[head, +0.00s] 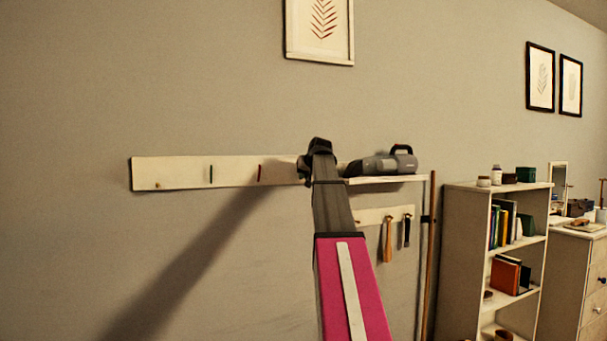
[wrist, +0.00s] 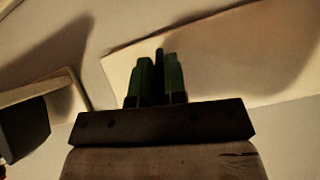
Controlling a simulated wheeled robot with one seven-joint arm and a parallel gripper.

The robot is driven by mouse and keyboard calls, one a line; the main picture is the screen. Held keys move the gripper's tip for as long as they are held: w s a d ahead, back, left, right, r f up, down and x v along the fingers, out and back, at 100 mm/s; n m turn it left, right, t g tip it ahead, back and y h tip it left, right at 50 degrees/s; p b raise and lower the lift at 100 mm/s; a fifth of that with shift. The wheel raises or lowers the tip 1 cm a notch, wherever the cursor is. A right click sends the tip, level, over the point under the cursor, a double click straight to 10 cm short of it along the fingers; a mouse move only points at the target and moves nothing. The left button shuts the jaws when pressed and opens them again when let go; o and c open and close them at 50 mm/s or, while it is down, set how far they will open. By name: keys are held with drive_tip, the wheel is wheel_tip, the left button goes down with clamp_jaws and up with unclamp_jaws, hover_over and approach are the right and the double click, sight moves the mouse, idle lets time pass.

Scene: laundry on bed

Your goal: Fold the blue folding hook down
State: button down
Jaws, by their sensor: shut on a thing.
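My gripper (wrist: 159,64) has green fingers in the wrist view. They are shut on a narrow, dark bluish piece, the blue folding hook (wrist: 160,54), whose tip sticks out between them. The hook is on the pale wall rail (head: 185,173), which also fills the right part of the wrist view (wrist: 210,55). In the head view my arm reaches up to the right part of this rail, and its wrist hides the blue hook and the fingers. How far the hook is folded I cannot tell.
A dark green hook (head: 211,174) and a red hook (head: 260,173) are on the rail to the left. Close on the right, a grey handheld vacuum (head: 382,164) lies on a shelf (head: 388,180). Below it, brushes (head: 388,240) hang. A bookcase (head: 465,262) stands farther right.

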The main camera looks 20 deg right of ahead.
drive_tip(key=shift+s+d+f+t, duration=0.15)
drive_tip(key=shift+f+t, duration=0.25)
drive_tip(key=shift+t, duration=0.65)
drive_tip(key=shift+s+a+f+t, duration=0.1)
drive_tip(key=shift+f+t, duration=0.35)
drive_tip(key=shift+t, duration=0.55)
drive_tip(key=shift+s+d+f+t, duration=0.15)
drive_tip(key=shift+f+t, duration=0.25)
drive_tip(key=shift+t, duration=0.65)
drive_tip(key=c, duration=1.2)
unclamp_jaws()
drive_tip(key=s, duration=1)
drive_tip(key=shift+s+d+r, duration=0.25)
drive_tip(key=shift+s+r, duration=0.1)
